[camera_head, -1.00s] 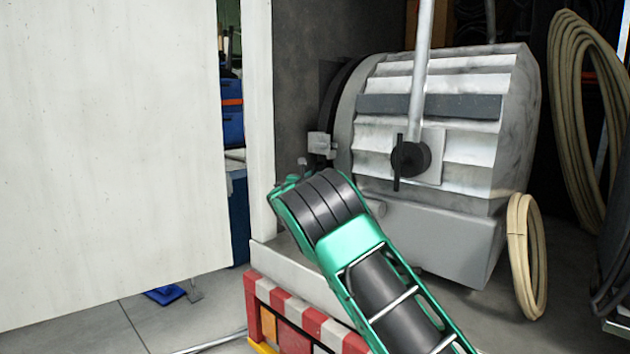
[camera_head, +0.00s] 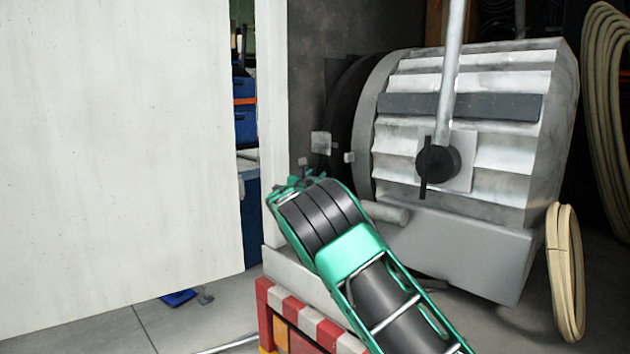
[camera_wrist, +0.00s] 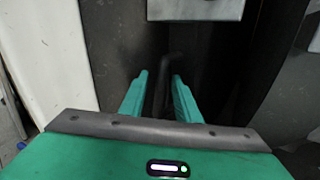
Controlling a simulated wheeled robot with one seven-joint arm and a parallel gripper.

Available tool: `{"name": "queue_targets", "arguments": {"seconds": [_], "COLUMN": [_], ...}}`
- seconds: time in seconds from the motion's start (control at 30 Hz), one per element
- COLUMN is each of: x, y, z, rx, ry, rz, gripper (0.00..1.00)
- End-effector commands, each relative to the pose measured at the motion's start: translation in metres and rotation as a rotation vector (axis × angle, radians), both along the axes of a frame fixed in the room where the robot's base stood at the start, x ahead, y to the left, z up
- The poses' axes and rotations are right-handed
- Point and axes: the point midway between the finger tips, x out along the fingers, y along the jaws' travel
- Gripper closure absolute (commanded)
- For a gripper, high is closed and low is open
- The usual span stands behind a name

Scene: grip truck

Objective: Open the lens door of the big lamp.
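The big lamp (camera_head: 470,130) is a grey ribbed drum on its side in the head view. Its dark lens door (camera_head: 343,115) is at the drum's left end. A small metal latch block (camera_head: 321,143) sits on the door side, apart from another block (camera_head: 349,157) near the drum. My gripper (camera_head: 290,182) is low at the lens end, partly hidden by my green arm. In the wrist view its two green fingers (camera_wrist: 159,78) are apart, with a dark bent bar (camera_wrist: 160,88) between them. I cannot see the fingers pressing on it. A metal plate (camera_wrist: 195,9) is above.
A white panel (camera_head: 120,140) fills the left, close to my arm. A red-and-white striped edge (camera_head: 300,316) lies below the lamp. A pole (camera_head: 453,75) meets the lamp's side. Coiled hoses (camera_head: 566,270) hang at the right. Grey floor (camera_head: 205,325) shows at lower left.

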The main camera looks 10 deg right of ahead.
Motion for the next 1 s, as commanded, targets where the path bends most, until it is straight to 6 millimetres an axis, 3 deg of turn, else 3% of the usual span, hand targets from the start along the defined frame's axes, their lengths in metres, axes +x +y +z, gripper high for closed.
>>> {"name": "queue_targets", "arguments": {"seconds": [0.27, 0.7, 1.0], "x": [-0.012, -0.082, -0.099], "y": [0.006, 0.034, 0.040], "z": [0.000, -0.002, -0.003], "rx": [0.000, 0.001, -0.001], "ry": [0.001, 0.002, 0.001], "rz": [0.001, 0.002, 0.001], "gripper": [0.71, 0.71, 0.71]}}
